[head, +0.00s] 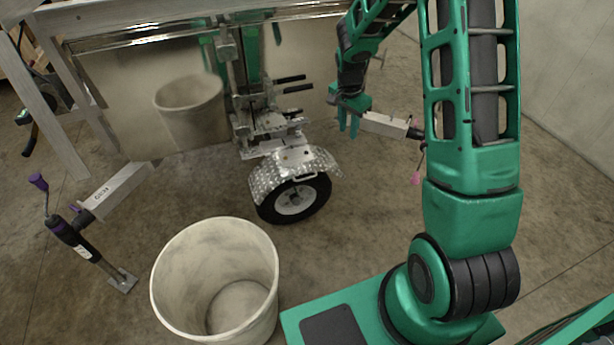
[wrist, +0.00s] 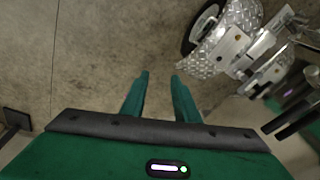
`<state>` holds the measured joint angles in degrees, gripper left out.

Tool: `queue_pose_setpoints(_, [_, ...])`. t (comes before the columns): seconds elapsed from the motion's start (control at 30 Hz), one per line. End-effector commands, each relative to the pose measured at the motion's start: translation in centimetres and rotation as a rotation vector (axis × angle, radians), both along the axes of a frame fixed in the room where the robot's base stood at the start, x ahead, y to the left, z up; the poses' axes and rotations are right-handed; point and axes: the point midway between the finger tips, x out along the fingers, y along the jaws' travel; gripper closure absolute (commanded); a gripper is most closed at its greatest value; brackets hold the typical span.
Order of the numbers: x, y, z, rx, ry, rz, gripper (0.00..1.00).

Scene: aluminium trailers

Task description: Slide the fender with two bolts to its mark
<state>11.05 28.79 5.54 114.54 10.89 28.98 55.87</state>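The silver diamond-plate fender (head: 270,178) arches over a black tyre with a white wheel (head: 295,200) in the middle of the head view. Small dark and brassy spots show on its flat top, but I cannot tell which are the two bolts. In the wrist view the fender (wrist: 203,62) is at the upper right, beside the fingers and apart from them. My gripper (head: 349,126) is right of and above the fender in the head view. In the wrist view my gripper (wrist: 160,76) has its fingers apart with only floor between them. I cannot make out the mark.
A large pale bin (head: 165,285) stands on the floor in front of the wheel. A purple-handled jack (head: 85,240) stands at left. A pale beam (head: 385,123) is close right of my gripper. Black-handled rods (head: 292,79) stick out above the fender. Concrete floor lies open around the wheel.

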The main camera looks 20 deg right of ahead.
Motion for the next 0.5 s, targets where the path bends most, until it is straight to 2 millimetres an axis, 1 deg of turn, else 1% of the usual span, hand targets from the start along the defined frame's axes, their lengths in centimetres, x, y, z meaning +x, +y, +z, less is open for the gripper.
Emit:
queue_pose_setpoints(0.03, [1.3, 0.7, -2.0, 0.013, -0.005, -0.024, 0.72])
queue_pose_setpoints(0.17, [4.4, 2.6, -6.7, 0.048, -0.034, -0.105, 0.72])
queue_pose_setpoints(0.2, [5.2, 3.3, -8.2, 0.06, -0.042, -0.13, 0.72])
queue_pose_setpoints(0.27, [6.4, 4.2, -10.5, 0.08, -0.055, -0.172, 0.72])
queue_pose_setpoints(0.3, [7.1, 5.0, -12.0, 0.094, -0.062, -0.199, 0.72])
queue_pose_setpoints(0.4, [8.6, 6.5, -15.5, 0.127, -0.08, -0.264, 0.72])
queue_pose_setpoints(0.5, [9.6, 7.8, -18.2, 0.153, -0.093, -0.318, 0.72])
